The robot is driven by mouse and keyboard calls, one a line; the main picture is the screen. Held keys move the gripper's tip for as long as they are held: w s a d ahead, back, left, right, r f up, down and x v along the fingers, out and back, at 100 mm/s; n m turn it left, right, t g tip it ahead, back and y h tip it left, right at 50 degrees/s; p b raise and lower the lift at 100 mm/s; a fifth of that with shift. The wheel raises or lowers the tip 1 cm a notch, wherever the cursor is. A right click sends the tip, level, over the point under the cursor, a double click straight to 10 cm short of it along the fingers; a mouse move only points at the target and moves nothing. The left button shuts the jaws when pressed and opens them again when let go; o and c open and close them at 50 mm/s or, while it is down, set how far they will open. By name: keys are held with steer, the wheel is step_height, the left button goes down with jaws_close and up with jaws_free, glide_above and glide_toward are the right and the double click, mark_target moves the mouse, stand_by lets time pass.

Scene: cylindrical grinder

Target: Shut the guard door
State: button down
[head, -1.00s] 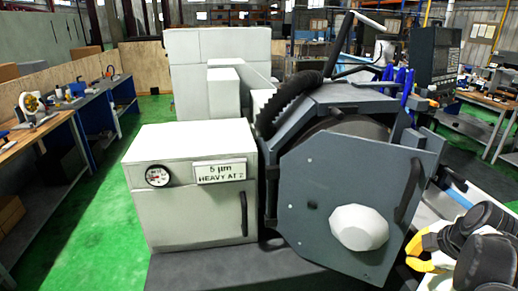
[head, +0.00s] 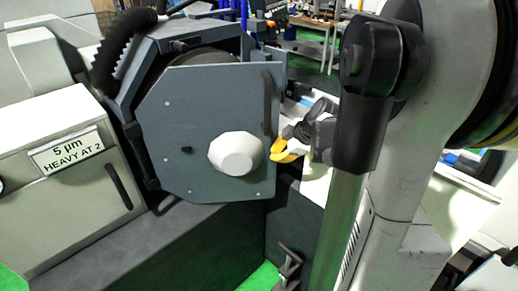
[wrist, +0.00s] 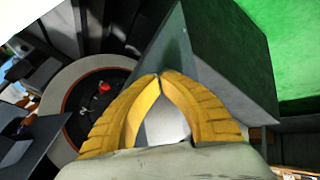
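The guard door (head: 206,95) is a dark grey angular panel with a pale faceted knob (head: 236,153) and a black upright handle (head: 267,103) near its right edge. It stands in front of a dark rounded housing; I cannot tell how far open it is. My gripper (head: 287,152), with yellow fingers, is just right of the door's right edge, below the handle. I see no contact with the handle. In the wrist view its fingertips (wrist: 160,76) meet, with nothing clearly held. A grey panel rises beyond them, and a pale ring with a dark centre lies left.
A light cabinet (head: 62,170) labelled "5 µm HEAVY AT 2" stands left of the door, with a ribbed black hose (head: 108,62) above. A dark base ledge (head: 165,240) runs below the door. My arm fills the right side. Green floor shows below.

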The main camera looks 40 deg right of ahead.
steer(key=shift+w+d, duration=0.35)
steer(key=shift+w, duration=0.15)
steer(key=w+d+n+y, duration=0.1)
steer(key=w+d, duration=0.3)
steer(key=w, duration=0.7)
steer(key=w+d+n+g+y, duration=0.1)
steer(key=w+d+n, duration=0.3)
steer(key=w, duration=0.8)
steer(key=shift+d+y+p, duration=0.25)
steer(key=shift+y+p, duration=0.1)
steer(key=shift+y, duration=0.25)
steer(key=shift+w+r, duration=0.1)
